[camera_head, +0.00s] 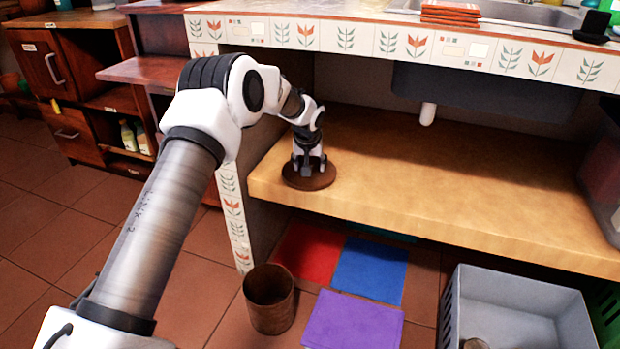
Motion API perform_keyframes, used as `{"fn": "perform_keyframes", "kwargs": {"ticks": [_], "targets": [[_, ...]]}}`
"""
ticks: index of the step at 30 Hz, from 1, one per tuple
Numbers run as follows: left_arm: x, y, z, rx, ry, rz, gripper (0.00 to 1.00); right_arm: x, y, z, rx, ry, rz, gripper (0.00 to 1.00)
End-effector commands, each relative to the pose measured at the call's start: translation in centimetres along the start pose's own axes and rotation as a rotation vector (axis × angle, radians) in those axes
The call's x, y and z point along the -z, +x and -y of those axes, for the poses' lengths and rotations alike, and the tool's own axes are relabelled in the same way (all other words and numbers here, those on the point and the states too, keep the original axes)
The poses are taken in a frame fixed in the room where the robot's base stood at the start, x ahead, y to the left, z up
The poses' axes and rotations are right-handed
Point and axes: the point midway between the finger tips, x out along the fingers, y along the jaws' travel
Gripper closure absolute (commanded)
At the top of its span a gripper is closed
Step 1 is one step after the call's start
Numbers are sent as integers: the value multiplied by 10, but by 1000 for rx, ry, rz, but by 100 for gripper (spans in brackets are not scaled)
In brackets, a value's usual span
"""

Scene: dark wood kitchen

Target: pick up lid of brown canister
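A round brown lid (326,180) lies flat on the wooden shelf under the sink, close to the shelf's left front corner. My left gripper (309,169) points down over the middle of the lid, with its fingertips at or just above the top. The fingers look a little apart, but any knob between them is hidden and I cannot tell whether they grip it. The brown canister (268,312) stands upright on the floor below the shelf, with its top open. My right gripper is not in view.
The tiled counter edge (400,45) runs above the shelf, and a white drain pipe (428,114) hangs behind. Red, blue and purple mats (352,322) lie right of the canister. A grey crate (520,290) stands at the lower right. The shelf's middle is clear.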

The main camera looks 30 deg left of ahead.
Motion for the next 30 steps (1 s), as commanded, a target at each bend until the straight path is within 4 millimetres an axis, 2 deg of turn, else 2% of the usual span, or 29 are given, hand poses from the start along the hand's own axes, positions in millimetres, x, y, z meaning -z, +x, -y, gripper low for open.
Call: {"fn": "perform_keyframes", "kwargs": {"ticks": [3, 4, 8, 9, 18, 22, 26, 30], "targets": [[0, -2, 0, 0, 0, 0, 39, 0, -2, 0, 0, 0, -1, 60], [0, -2, 0, 0, 0, 0, 42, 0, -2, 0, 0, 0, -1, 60], [0, -2, 0, 0, 0, 1, 88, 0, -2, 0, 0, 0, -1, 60], [0, -2, 0, 0, 0, 1, 93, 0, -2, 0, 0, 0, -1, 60], [0, -2, 0, 0, 0, 2, 93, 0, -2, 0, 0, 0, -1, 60], [1, -6, -1, 0, 0, 2, 93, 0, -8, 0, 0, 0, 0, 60], [5, -18, -4, 0, 0, 1, 93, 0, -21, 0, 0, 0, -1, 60], [15, -41, -4, 0, 0, -1, 93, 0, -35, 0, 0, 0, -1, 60]]}}
